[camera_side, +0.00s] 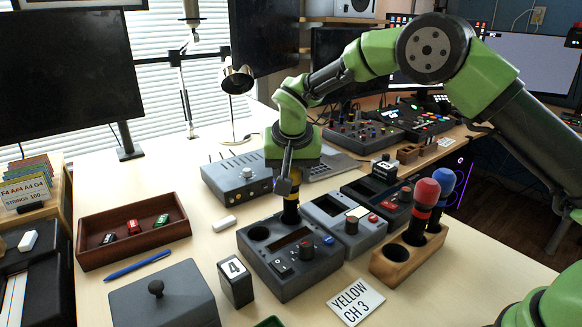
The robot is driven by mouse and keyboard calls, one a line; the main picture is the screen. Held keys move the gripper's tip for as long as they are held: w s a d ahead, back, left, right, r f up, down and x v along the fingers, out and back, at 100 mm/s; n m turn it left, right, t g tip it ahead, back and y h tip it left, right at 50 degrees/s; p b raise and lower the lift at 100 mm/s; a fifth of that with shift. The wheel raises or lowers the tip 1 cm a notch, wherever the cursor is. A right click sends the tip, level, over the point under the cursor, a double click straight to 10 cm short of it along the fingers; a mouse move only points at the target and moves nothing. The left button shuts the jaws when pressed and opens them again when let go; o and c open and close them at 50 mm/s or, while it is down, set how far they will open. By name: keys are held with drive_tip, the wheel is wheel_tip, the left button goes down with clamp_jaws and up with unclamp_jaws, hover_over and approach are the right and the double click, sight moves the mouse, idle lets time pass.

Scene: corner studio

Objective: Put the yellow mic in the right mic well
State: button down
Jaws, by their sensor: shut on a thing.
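The yellow mic (291,208) is upright, with a dark body and a yellow band. My gripper (289,183) is shut on it from above, and the fingers hide its upper part. Its lower end is at the back right of a grey panel box (281,262), where the right mic well would be. The well's rim is hidden, so I cannot tell how deep the mic sits. The left mic well (259,233) is an empty dark round hole.
A wooden holder (390,270) at right carries a red mic (427,192) and a blue mic (444,180); its front hole is empty. Grey boxes (345,224) stand close behind and right. A number 4 block (235,282) and label card (356,301) lie in front.

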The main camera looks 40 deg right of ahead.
drive_tip(key=shift+f, duration=0.15)
drive_tip(key=c, duration=0.8)
unclamp_jaws()
drive_tip(key=v, duration=1.1)
drive_tip(key=shift+s, duration=0.1)
